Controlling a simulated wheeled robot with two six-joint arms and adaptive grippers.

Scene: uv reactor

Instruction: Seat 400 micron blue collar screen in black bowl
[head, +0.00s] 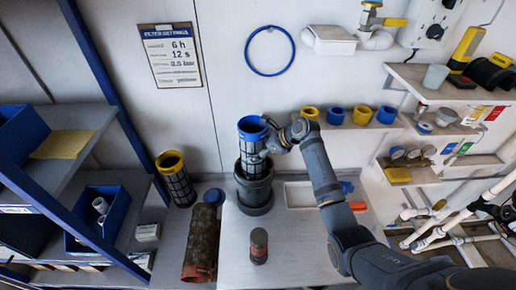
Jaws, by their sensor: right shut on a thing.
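The screen with the blue collar (252,124) stands upright over the black bowl (255,196). Its lower part is hidden inside the bowl's mouth, and a length of dark mesh shows between collar and rim. I cannot tell how deep it sits or whether it touches the bottom. My right gripper (272,138) is shut on the blue collar screen at its right side, just below the collar. The bowl stands on the light worktop. My left gripper is not in view.
A yellow collar screen (175,178) stands left of the bowl. A rusty brown cylinder (200,245) and a small dark jar (259,246) are nearer. A white tray (299,194) lies right of the bowl. Yellow and blue cups (335,115) line the wall behind my right arm.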

